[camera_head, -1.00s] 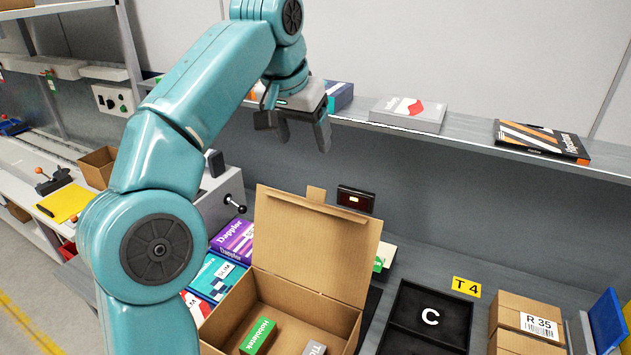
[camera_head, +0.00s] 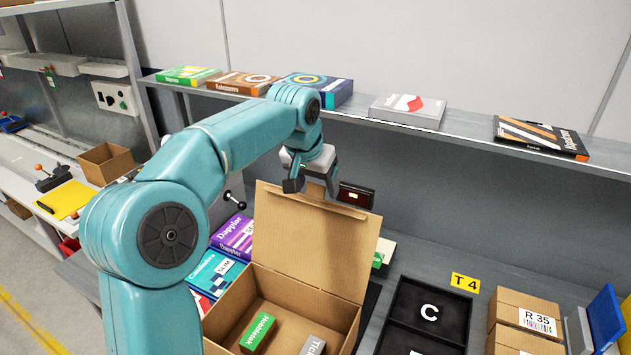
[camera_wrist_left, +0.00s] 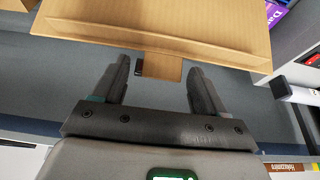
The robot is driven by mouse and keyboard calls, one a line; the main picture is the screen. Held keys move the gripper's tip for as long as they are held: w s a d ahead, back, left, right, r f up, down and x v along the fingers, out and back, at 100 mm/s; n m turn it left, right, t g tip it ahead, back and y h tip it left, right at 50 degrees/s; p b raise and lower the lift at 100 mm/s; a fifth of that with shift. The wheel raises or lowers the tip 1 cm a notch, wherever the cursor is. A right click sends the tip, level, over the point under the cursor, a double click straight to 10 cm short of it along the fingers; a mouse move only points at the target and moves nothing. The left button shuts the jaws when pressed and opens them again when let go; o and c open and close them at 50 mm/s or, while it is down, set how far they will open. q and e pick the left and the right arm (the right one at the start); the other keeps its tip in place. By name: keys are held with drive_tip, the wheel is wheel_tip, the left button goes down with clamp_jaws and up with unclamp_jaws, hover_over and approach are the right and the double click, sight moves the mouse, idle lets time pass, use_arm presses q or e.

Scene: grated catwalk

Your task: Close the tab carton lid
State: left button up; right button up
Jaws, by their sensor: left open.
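The brown tab carton (camera_head: 300,292) stands on the bench with its lid (camera_head: 312,240) raised upright at the back. A green box (camera_head: 258,333) and a grey box (camera_head: 314,346) lie inside it. My left gripper (camera_head: 313,188) is open at the lid's top edge. In the left wrist view, the lid (camera_wrist_left: 150,28) shows ahead, and its tab (camera_wrist_left: 163,68) sticks out between the two spread fingers (camera_wrist_left: 160,76). I cannot tell whether a finger touches the tab. In the head view the gripper mostly covers the tab. My right gripper is not in view.
A shelf above the bench holds several flat boxes, including a grey one (camera_head: 407,111). Purple (camera_head: 232,236) and blue (camera_head: 213,272) boxes lie left of the carton. A black tray (camera_head: 428,312) marked C and a taped carton (camera_head: 525,317) stand to the right.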

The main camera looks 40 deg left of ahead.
use_arm(q)
drive_tip(key=shift+d+r, duration=0.1)
drive_tip(key=shift+s, duration=0.15)
drive_tip(key=c, duration=0.4)
drive_tip(key=shift+a, duration=0.25)
clamp_jaws()
drive_tip(key=shift+d, duration=0.15)
